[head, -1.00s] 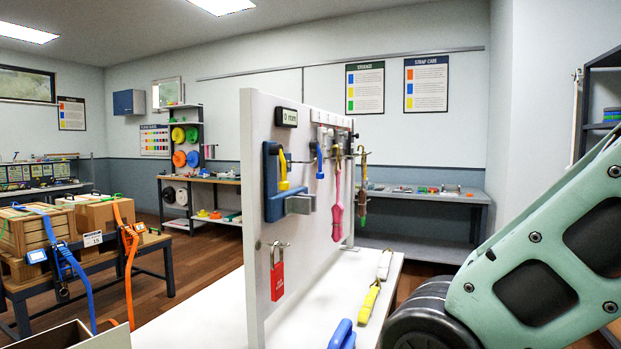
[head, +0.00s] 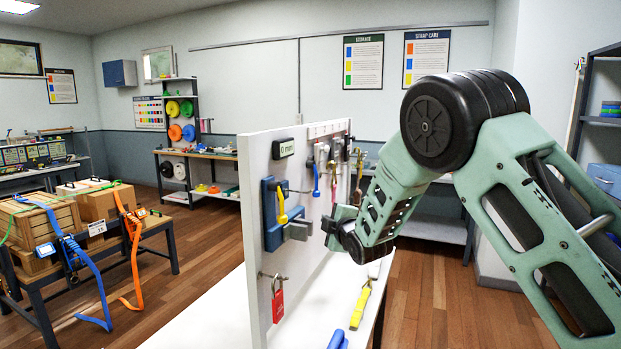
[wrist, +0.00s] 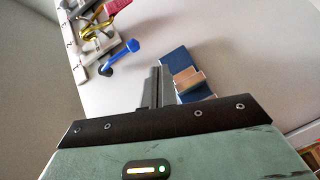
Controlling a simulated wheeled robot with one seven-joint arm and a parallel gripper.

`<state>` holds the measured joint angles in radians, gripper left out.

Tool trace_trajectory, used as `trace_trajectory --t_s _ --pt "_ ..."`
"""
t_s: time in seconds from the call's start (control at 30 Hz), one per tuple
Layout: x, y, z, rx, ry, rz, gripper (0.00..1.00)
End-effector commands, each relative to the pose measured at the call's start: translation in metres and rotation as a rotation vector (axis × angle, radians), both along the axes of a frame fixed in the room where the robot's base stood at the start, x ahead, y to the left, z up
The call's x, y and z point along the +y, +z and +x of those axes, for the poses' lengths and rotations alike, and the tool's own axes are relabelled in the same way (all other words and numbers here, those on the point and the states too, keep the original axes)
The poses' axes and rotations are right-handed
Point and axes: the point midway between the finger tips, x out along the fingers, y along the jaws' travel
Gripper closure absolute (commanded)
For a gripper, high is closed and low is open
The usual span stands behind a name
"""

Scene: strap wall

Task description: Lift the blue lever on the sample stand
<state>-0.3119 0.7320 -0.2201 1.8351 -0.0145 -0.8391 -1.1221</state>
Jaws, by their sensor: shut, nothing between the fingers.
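The sample stand is a white upright panel (head: 257,165) with fittings on its right face. A blue lever (head: 316,181) hangs from a grey mount near the panel's upper middle; in the wrist view the lever (wrist: 122,55) lies left of the fingertips, apart from them. A blue-backed fitting (head: 268,212) with a yellow lever (head: 281,206) and a grey block is nearer the camera. My gripper (head: 328,227) is in front of the panel, lower than the blue lever and right of the grey block. Its fingers (wrist: 160,80) are shut and empty.
A red padlock tag (head: 278,305) hangs low on the panel. Straps and buckles (wrist: 98,28) hang beyond the blue lever. A yellow strap (head: 360,307) lies on the white bench top. Crates (head: 45,225) with straps stand on a table at left.

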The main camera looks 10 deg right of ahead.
Motion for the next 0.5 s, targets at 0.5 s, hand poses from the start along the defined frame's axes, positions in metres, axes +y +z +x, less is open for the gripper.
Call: trace_trajectory --t_s 0.5 --pt "0.002 0.021 0.028 -0.236 0.050 -0.210 1.00"
